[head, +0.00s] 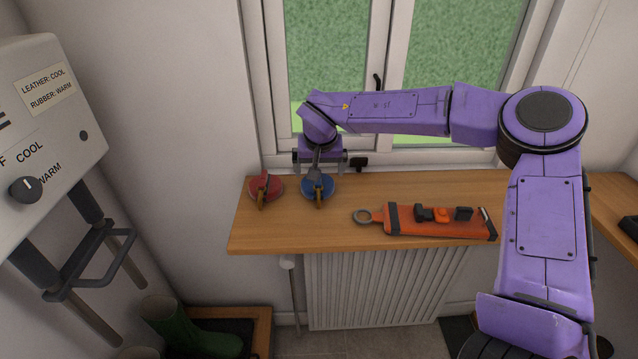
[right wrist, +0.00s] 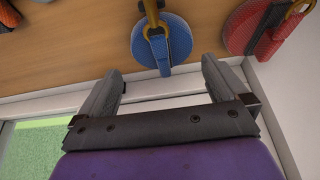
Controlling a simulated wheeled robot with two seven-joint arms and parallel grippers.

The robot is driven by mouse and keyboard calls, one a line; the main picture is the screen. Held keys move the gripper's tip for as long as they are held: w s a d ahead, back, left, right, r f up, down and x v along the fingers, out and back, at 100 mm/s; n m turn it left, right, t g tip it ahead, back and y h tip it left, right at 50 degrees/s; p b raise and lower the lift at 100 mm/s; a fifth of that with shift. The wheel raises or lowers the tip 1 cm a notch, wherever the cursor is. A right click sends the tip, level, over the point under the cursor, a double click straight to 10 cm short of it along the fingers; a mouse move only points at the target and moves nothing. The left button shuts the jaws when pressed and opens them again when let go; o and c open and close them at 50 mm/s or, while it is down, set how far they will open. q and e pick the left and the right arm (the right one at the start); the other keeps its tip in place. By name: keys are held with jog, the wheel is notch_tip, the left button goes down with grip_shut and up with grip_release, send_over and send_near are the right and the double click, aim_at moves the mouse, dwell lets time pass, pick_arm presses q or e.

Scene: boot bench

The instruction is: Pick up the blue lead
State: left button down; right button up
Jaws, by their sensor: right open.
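The blue lead (head: 320,186) is a round blue coil with a brass clip, lying on the wooden shelf below the window. It also shows in the right wrist view (right wrist: 174,45), with a strap across it. My right gripper (head: 318,160) is at the back edge of the shelf, by the far side of the blue lead. In the right wrist view its two fingers (right wrist: 158,78) are apart with nothing between them, and the blue lead lies just beyond the fingertips. My left gripper is not in view.
A red lead (head: 264,187) lies left of the blue one on the wooden shelf (head: 300,234). An orange tool with black bands (head: 440,222) lies to the right. The window and its handle (head: 377,82) stand behind. A boot dryer panel (head: 40,130) is at the left.

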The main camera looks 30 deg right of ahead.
aim_at(325, 187)
jog(key=x, duration=0.2)
jog(key=w+x, duration=0.1)
jog(key=x, duration=0.2)
jog(key=shift+w+f+p, duration=0.1)
jog(key=shift+f+p, duration=0.05)
jog(key=shift+p, duration=0.25)
jog(key=shift+d+f, duration=0.1)
jog(key=shift+f, duration=0.05)
jog(key=shift+s, duration=0.25)
jog(key=shift+c, duration=0.3)
jog(key=shift+w, duration=0.1)
jog(key=c, duration=0.7)
jog(key=shift+r, duration=0.2)
